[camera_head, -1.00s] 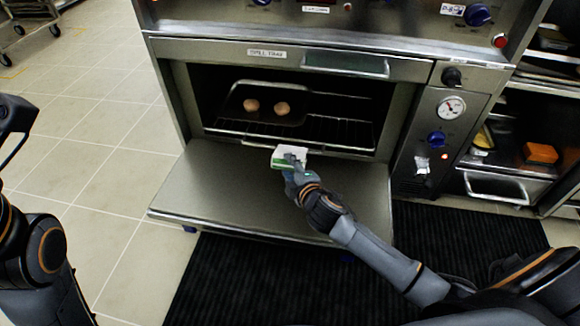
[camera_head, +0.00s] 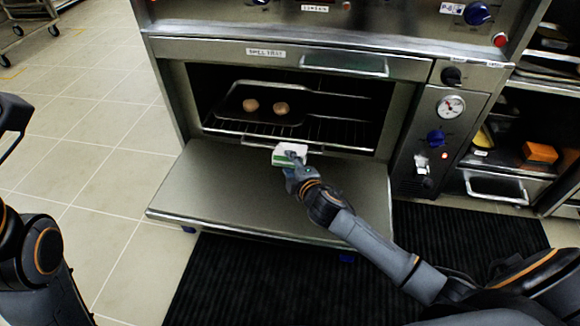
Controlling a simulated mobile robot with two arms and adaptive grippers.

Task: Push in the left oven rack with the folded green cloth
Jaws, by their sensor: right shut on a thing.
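The oven rack (camera_head: 338,131) is a wire rack inside the open oven, with a dark tray (camera_head: 238,115) holding two round brown pieces on its left part. The folded cloth (camera_head: 291,151), white on top with a green side, is in my right gripper (camera_head: 292,164). My right gripper is shut on the cloth, at the rack's front edge above the open oven door. I cannot tell whether the cloth touches the rack. My left arm shows at the left edge, but its gripper is not clearly visible.
The oven door (camera_head: 215,195) is folded down flat below the opening. A control panel with a gauge (camera_head: 451,106) stands right of the oven. A black ribbed mat (camera_head: 250,285) lies on the tiled floor. Shelves with an orange block (camera_head: 539,153) are at the right.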

